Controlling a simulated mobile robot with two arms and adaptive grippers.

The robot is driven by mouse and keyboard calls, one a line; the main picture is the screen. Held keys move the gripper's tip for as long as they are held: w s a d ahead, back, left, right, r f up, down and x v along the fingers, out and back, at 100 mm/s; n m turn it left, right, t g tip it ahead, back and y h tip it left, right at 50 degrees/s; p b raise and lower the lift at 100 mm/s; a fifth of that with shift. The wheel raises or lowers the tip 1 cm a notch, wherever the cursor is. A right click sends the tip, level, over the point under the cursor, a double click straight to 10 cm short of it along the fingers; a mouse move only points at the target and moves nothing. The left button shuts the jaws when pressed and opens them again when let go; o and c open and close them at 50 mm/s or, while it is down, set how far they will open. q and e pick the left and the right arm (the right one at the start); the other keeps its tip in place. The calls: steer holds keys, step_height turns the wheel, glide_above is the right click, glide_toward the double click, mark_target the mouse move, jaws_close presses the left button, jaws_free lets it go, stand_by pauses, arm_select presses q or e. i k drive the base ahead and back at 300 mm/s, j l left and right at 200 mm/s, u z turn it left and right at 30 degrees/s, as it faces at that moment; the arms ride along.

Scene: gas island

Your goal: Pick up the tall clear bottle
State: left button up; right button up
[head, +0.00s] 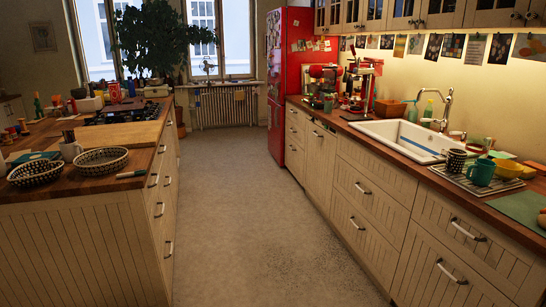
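I cannot surely make out a tall clear bottle. A slim, pale greenish bottle (428,112) stands upright behind the sink, by the tap, and is small in view. A shorter teal bottle (412,112) stands to its left. Several small items at the far left of the island are too small and dark to name surely. Neither of my grippers shows in the head view.
The island (75,245) on the left holds two patterned bowls (37,172), a cutting board (118,136) and a black hob. The counter (385,150) on the right holds a white sink (398,140), cups and a rack. The floor (235,190) between them is clear, leading to a red fridge (284,80).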

mark_target(329, 97)
steer(key=i, duration=3.95)
